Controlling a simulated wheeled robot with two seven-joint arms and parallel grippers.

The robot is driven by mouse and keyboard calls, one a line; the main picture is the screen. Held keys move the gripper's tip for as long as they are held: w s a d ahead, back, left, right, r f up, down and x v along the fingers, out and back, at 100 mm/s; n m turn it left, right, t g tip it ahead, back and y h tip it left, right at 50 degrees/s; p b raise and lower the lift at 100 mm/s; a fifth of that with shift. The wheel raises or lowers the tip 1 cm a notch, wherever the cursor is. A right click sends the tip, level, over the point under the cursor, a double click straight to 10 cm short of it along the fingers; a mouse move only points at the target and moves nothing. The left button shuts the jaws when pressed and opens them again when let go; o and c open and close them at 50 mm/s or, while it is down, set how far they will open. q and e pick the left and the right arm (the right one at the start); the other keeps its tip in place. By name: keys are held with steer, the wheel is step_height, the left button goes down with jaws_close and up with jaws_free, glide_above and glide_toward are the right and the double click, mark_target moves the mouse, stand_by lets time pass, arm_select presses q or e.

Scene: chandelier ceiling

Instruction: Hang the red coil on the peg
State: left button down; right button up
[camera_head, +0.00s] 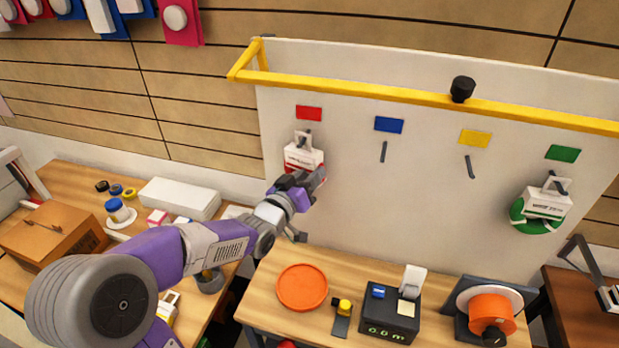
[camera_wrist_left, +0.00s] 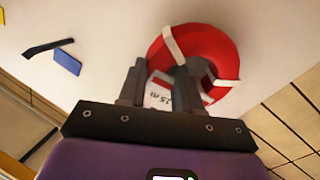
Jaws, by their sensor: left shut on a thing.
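The red coil (camera_wrist_left: 222,48) is a red ring with white straps and a white tag, filling the upper middle of the left wrist view. In the head view, its white tag (camera_head: 303,157) shows against the white board, below the red label (camera_head: 308,112). A grey loop stands on top of the tag, where the red label's peg would be. I cannot tell whether the loop is around the peg. My left gripper (camera_head: 304,182) is shut on the coil; its dark fingers (camera_wrist_left: 160,85) sit at the tag's sides. My right gripper is not in view.
Blue (camera_head: 389,125) and yellow (camera_head: 475,137) labels have bare pegs below. A green coil (camera_head: 518,214) hangs under the green label (camera_head: 563,153). A yellow rail (camera_head: 390,93) crosses the board's top. The bench below holds an orange disc (camera_head: 302,287), a black box (camera_head: 388,328) and an orange reel (camera_head: 491,308).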

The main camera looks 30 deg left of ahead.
arm_select(q)
steer(key=shift+r, duration=0.1)
stand_by(0.3)
steer(key=c, duration=0.7)
jaws_free()
steer(key=shift+s, duration=0.15)
